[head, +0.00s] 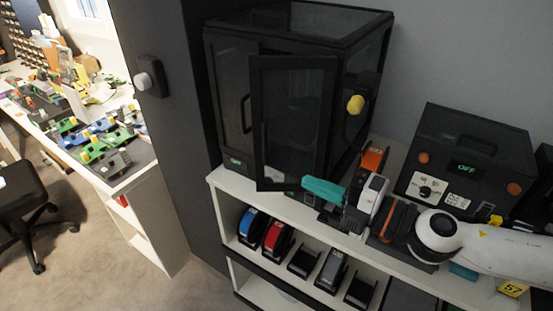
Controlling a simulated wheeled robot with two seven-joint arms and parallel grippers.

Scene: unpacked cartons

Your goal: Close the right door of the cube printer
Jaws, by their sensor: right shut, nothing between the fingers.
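The cube printer (225,100) is a black-framed enclosure with dark see-through panels on top of the white shelf unit. My right arm comes in from the right, and my right gripper (331,213) is low in front of the printer, just right of the open door's bottom corner. It is shut and empty; its fingertips are small and hard to separate from the clutter. Whether it touches the door cannot be told. My left gripper is out of view.
A teal-handled tool (323,191) and an orange device (373,159) sit near the gripper. Several tools fill the lower shelf.

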